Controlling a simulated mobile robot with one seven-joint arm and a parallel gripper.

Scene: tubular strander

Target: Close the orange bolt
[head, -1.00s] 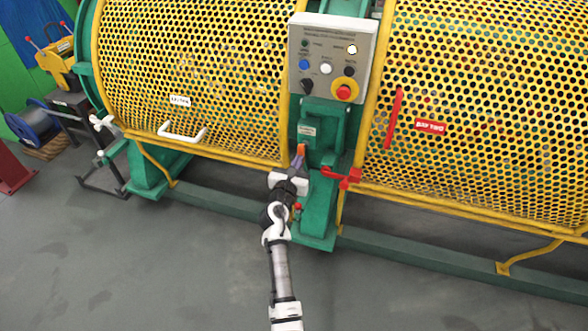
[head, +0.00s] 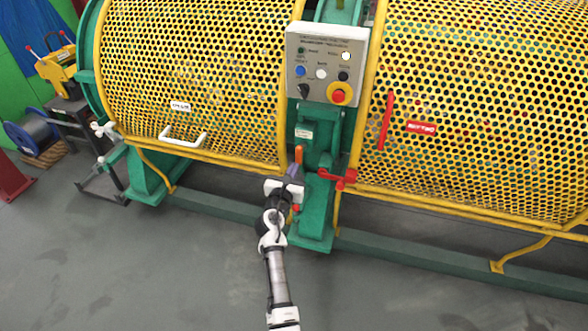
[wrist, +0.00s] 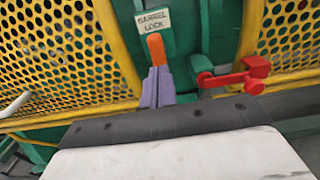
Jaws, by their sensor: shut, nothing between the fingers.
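The orange bolt (wrist: 156,49) stands upright on the green post, just under a white "BARREL LOCK" label (wrist: 152,20) in the wrist view. It also shows in the head view (head: 298,154) as a small orange piece between the two yellow guards. My gripper (wrist: 157,72) has its purple-grey fingers together, with the tips at the lower end of the orange piece. The fingers hide that lower end. I cannot tell whether the tips touch it. In the head view my gripper (head: 294,169) reaches up to the post from below.
A red latch (wrist: 235,77) sits close to the right of my fingers. Yellow mesh guards (head: 200,85) (head: 480,100) with yellow frames flank the post. A control box (head: 327,65) hangs above. A green beam runs low along the machine; the grey floor (head: 150,270) in front is clear.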

